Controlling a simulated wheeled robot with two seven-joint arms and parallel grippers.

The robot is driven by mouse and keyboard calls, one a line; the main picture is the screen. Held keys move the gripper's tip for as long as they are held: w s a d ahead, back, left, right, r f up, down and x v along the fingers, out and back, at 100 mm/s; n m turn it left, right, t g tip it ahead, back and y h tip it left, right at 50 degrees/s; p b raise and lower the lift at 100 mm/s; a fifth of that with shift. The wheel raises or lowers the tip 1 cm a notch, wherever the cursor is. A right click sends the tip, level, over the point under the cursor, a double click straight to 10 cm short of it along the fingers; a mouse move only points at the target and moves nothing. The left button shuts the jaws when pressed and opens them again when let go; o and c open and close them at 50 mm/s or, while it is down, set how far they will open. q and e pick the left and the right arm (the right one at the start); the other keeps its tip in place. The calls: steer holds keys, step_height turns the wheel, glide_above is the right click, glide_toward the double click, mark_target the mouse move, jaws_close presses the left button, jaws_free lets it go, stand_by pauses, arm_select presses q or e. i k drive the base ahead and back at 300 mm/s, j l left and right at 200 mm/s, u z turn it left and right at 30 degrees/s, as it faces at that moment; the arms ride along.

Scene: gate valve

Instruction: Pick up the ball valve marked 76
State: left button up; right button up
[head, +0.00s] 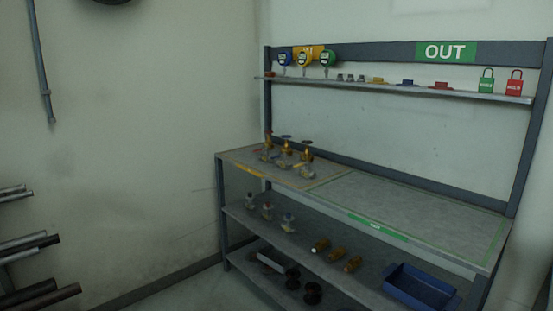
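No marking 76 can be read from here, so I cannot tell which valve carries it. A group of brass valves (285,149) stands at the left end of the workbench top. Smaller silvery valves (307,172) stand in front of them. Neither of my grippers is in view.
The workbench (400,200) has a clear right half with a green label (378,228) on its front edge. A blue tray (420,287) sits low at right. Pipes (30,245) jut in at left.

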mark_target(265, 157)
steer(key=i+j+z, duration=0.1)
steer(key=z, duration=0.2)
steer(key=i+j+z, duration=0.1)
steer(key=z, duration=0.15)
steer(key=i+j+z, duration=0.3)
steer(key=i+j, duration=0.2)
steer(key=j, duration=0.15)
steer(key=i+j+z, duration=0.15)
steer(key=j, duration=0.2)
steer(key=i+j, duration=0.2)
steer(key=j, duration=0.15)
steer(key=i+j, duration=0.2)
steer(key=j, duration=0.2)
steer(key=i+j, duration=0.2)
steer(key=j, duration=0.15)
steer(key=i+j+z, duration=0.1)
steer(key=j, duration=0.25)
steer(key=i+j, duration=0.5)
steer(key=j, duration=0.25)
steer(key=i+j, duration=0.15)
steer(key=j, duration=0.25)
steer(key=i+j+z, duration=0.1)
steer(key=j, duration=0.25)
steer(key=i, duration=0.1)
